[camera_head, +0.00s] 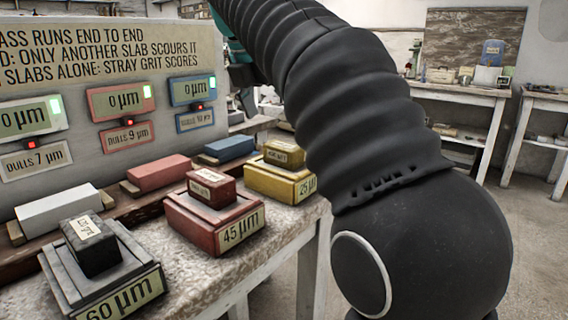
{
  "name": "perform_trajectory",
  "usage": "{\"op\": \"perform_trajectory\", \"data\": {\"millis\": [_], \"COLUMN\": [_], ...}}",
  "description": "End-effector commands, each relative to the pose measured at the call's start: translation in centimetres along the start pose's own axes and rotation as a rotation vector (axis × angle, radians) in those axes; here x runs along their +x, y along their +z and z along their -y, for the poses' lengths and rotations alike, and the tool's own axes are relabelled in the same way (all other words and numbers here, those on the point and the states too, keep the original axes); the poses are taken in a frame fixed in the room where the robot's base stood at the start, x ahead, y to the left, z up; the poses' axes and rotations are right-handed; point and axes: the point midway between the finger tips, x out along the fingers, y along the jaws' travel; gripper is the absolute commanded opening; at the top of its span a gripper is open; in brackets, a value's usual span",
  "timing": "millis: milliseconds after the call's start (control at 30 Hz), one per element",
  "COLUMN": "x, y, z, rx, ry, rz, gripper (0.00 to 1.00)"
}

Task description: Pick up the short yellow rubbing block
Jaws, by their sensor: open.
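A small short yellow block (284,153) with a pale label sits on top of a wider yellow block (275,182) marked 25 µm, towards the back of the stone-topped bench (288,232). My black ribbed arm crosses the picture close to the right of these blocks, and runs up out of the top edge.
A dark red block (211,189) sits on the 45 µm block (214,225), and a black block (90,245) on the 60 µm block (107,278). White (59,209), red (159,172) and blue slabs (229,148) lie behind, below a panel with readouts.

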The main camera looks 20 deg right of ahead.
Motion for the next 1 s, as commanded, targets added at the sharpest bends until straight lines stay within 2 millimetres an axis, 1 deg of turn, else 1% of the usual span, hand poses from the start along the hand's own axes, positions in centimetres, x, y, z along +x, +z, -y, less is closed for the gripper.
{"op": "perform_trajectory", "data": {"millis": [33, 100, 267, 333, 500, 633, 767, 967, 1000], "x": [1.0, 1.6, 2.3, 2.9, 5.5, 6.8, 7.4, 7.3, 7.3], "y": [-0.1, -0.1, 0.0, -0.1, -0.1, -0.1, -0.1, 0.0, 0.0], "z": [0.1, 0.0, 0.0, 0.1, 0.2, 0.2, 0.2, 0.2, 0.2], "rx": [0.000, 0.001, 0.001, 0.001, 0.001, 0.000, 0.000, 0.000, 0.000], "ry": [-0.002, -0.001, 0.000, 0.000, -0.001, 0.000, 0.001, 0.001, 0.001], "rz": [-0.001, -0.001, -0.001, -0.001, -0.001, -0.001, -0.001, -0.001, -0.001], "gripper": [1.00, 1.00, 1.00, 1.00, 1.00, 1.00, 1.00, 1.00, 0.93]}}
